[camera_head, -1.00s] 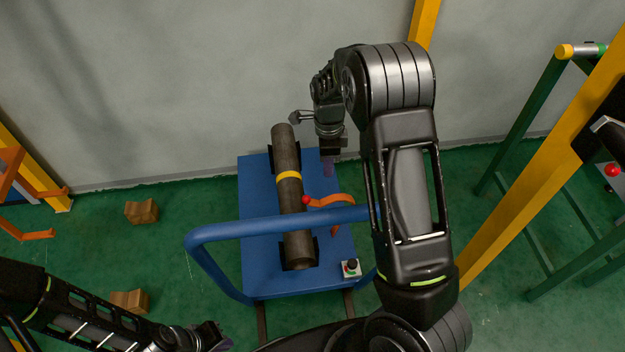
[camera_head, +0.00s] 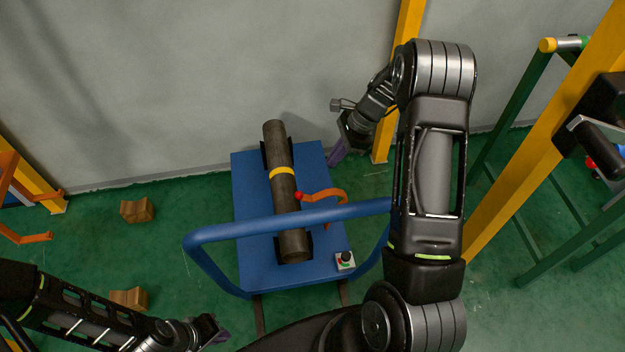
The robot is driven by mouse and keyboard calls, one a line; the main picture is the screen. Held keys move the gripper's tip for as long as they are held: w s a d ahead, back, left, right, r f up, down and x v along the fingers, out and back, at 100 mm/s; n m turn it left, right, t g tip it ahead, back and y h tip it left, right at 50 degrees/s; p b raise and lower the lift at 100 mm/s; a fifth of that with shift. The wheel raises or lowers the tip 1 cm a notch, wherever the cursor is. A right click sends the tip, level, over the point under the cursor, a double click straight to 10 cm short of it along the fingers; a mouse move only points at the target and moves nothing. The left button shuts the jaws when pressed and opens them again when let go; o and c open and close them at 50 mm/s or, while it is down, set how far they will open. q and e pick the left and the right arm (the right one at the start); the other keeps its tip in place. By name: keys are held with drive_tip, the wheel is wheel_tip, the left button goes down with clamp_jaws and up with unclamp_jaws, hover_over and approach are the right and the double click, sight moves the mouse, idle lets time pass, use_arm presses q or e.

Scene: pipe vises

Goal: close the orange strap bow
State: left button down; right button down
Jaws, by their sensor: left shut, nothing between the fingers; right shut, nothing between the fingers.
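The orange strap bow (camera_head: 326,193) stands on the right side of the blue cart (camera_head: 256,262), with a red ball (camera_head: 298,196) at its end beside the pipe. The dark pipe (camera_head: 290,222) lies lengthwise on the cart and has a yellow band (camera_head: 282,171) around it. My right gripper (camera_head: 337,155) is shut and empty, past the cart's far right corner and apart from the bow. My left gripper (camera_head: 222,338) is shut and empty at the bottom, left of the cart's near end.
The cart's blue handle rail (camera_head: 235,232) arches across its near part. A small box with a black knob (camera_head: 345,261) sits at the near right corner. Wooden blocks (camera_head: 137,210) lie on the floor at left. A yellow post (camera_head: 545,125) and green frame (camera_head: 510,105) stand at right.

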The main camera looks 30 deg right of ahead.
approach(302, 193)
wheel_tip(302, 193, down, 4)
drive_tip(key=shift+s+d+r, duration=0.1)
drive_tip(key=shift+s+r, duration=0.05)
drive_tip(key=shift+w+a+f, duration=0.2)
drive_tip(key=shift+a+f, duration=0.15)
drive_tip(key=shift+a, duration=0.15)
drive_tip(key=shift+w+a+f, duration=0.15)
drive_tip(key=shift+a+f, duration=0.25)
drive_tip(key=shift+a, duration=0.1)
drive_tip(key=shift+w+a+f, duration=0.15)
drive_tip(key=shift+a+f, duration=0.25)
